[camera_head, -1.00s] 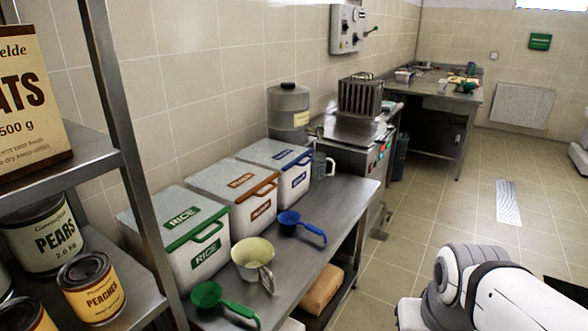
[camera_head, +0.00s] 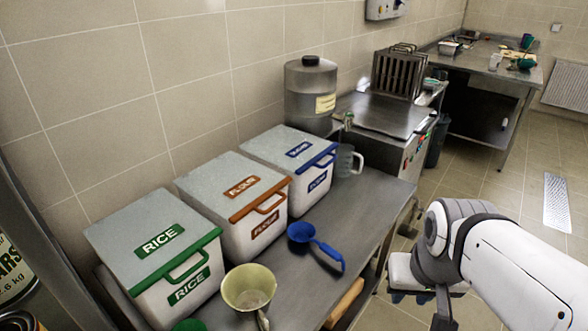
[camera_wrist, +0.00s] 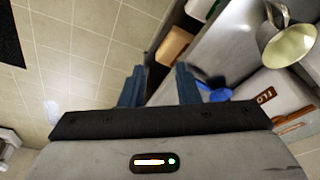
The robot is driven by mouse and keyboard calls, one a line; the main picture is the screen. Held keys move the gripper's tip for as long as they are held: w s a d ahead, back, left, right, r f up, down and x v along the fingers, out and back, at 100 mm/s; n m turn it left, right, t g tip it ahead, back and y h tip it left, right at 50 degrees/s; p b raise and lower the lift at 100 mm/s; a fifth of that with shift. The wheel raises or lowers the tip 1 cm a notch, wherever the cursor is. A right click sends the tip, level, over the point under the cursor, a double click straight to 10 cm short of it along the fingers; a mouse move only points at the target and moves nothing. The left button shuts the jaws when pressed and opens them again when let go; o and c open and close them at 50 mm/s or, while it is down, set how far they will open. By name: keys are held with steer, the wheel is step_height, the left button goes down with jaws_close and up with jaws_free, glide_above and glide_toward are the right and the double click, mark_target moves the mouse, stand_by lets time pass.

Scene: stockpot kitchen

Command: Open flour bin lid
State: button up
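The flour bin (camera_head: 258,228) is the middle of three white bins on the steel counter, with a grey lid (camera_head: 226,183) trimmed in brown-orange and a brown-orange handle (camera_head: 262,202) at its front. Its lid lies shut. In the wrist view the flour bin (camera_wrist: 270,98) shows partly at the right edge, with its label and orange trim. My gripper (camera_wrist: 159,82) is open and empty, its two blue fingers apart over the floor and counter edge. It is away from the bin, in front of the counter. In the head view the gripper is low right, mostly hidden by my arm.
The rice bin (camera_head: 155,255) stands left of the flour bin, and a blue-trimmed bin (camera_head: 288,160) stands right.

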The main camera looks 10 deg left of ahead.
steer(key=w+a+f+y+b, duration=0.4)
steer(key=a+y, duration=0.1)
steer(key=a, duration=0.4)
steer(key=m+t+y+b, duration=0.2)
steer(key=m+y+b, duration=0.2)
steer(key=y+b, duration=0.25)
glide_toward(277, 205)
steer(key=s+a+f+p, duration=0.1)
steer(key=s+f, duration=0.2)
steer(key=s, duration=0.4)
steer(key=w+a+t, duration=0.1)
steer(key=w+a, duration=0.1)
steer(key=w, duration=0.1)
steer(key=w+a+f+m+t+y, duration=0.1)
steer(key=w+a, duration=0.2)
steer(key=w, duration=0.1)
steer(key=w+a+f+m+t+y+b, duration=0.1)
steer(key=w+a, duration=0.1)
steer(key=w, duration=0.1)
steer(key=shift+w+a, duration=0.3)
steer(key=shift+w, duration=0.1)
steer(key=shift+c, duration=0.3)
jaws_close()
